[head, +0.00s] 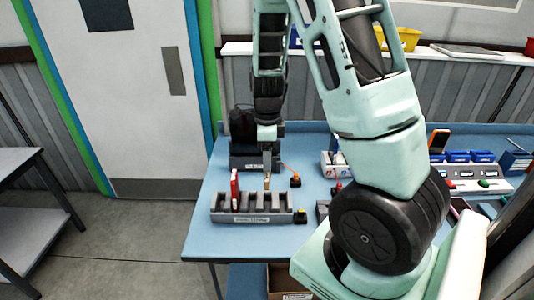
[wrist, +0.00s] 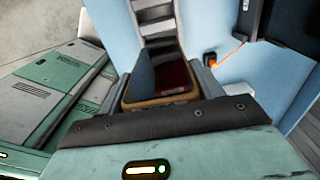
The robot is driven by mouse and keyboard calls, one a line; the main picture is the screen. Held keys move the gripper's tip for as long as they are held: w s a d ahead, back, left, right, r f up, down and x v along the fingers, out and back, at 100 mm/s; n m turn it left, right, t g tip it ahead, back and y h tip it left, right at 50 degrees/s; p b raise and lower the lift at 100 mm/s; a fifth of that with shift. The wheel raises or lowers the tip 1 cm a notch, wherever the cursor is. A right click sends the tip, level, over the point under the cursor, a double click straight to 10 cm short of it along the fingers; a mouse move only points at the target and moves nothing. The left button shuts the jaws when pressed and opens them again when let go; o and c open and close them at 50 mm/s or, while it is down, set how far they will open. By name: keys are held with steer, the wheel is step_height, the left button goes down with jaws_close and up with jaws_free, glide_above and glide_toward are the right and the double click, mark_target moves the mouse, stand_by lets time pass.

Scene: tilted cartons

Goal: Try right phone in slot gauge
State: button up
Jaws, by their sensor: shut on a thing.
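My gripper (head: 268,165) points down over the blue table, behind the grey slotted rack. It is shut on a phone with a tan-brown edge (head: 267,181). In the wrist view the phone (wrist: 162,85) sits between the fingers, its glossy face dark red and its rim tan. The grey rack (head: 250,218) has a row of slots and a label on its front. A red phone (head: 235,188) stands upright in a slot at its left. Which piece is the slot gauge I cannot tell for sure.
A dark labelled holder (head: 242,162) stands behind the gripper. An orange-and-black plug (head: 295,181) with a cable lies to the right. An orange-edged phone (head: 438,140) stands far right near blue bins (head: 458,157). My own arm hides the table's middle.

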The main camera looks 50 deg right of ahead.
steer(key=shift+r+p, duration=2.55)
steer(key=shift+f, duration=0.1)
